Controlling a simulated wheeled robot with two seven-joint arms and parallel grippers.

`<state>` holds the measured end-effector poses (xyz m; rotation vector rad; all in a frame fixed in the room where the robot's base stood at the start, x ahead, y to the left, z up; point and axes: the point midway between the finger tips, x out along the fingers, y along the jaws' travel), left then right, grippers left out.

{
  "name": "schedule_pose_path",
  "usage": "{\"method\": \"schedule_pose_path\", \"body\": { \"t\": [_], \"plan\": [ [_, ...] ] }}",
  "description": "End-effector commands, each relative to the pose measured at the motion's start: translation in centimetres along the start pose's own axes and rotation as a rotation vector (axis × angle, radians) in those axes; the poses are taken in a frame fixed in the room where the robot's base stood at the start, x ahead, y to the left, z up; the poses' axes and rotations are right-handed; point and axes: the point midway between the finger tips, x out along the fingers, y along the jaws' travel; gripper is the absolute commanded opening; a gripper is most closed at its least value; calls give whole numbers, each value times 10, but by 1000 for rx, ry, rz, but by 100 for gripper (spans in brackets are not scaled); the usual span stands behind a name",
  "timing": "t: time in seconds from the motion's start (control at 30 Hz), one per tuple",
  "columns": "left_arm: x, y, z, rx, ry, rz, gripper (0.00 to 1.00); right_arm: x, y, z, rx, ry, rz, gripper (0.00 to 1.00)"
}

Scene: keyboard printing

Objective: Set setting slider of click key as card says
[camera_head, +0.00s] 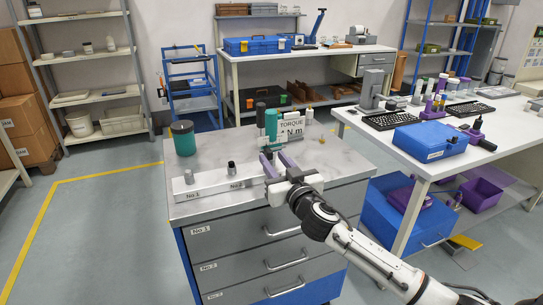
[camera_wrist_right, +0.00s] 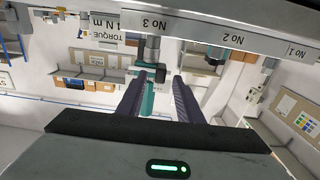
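A teal click key (camera_head: 271,125) stands upright near the No 3 end of a pale holder block (camera_head: 210,189). It also shows in the right wrist view (camera_wrist_right: 147,100). My right gripper (camera_head: 279,160) is at this tool. In the wrist view its two dark fingers (camera_wrist_right: 157,95) are spread, with the teal body between them and a visible gap on the right side. The card (camera_head: 291,132) behind reads TORQUE and a value in N m; its digit is partly hidden and unclear. The slider and its scale are too small to read. My left gripper is not in view.
A teal cup (camera_head: 183,138) stands at the back left of the grey cabinet top (camera_head: 340,165). The right side of the top is mostly clear.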

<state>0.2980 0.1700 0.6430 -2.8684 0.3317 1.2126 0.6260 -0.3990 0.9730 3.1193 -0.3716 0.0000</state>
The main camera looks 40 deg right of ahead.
Motion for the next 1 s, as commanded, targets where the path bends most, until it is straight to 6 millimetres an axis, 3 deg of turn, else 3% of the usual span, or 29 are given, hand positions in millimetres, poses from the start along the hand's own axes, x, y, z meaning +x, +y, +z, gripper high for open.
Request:
{"method": "schedule_pose_path", "body": {
  "t": [0.2,0.53,0.73,1.0],
  "plan": [
    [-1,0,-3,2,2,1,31,20,0,0,-1,0,0,33],
    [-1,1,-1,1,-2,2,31,23,0,1,-1,-1,-1,33],
    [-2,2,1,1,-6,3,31,23,0,1,0,-1,-1,0],
    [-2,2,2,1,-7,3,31,23,2,1,1,-2,0,0]
  ]
}}
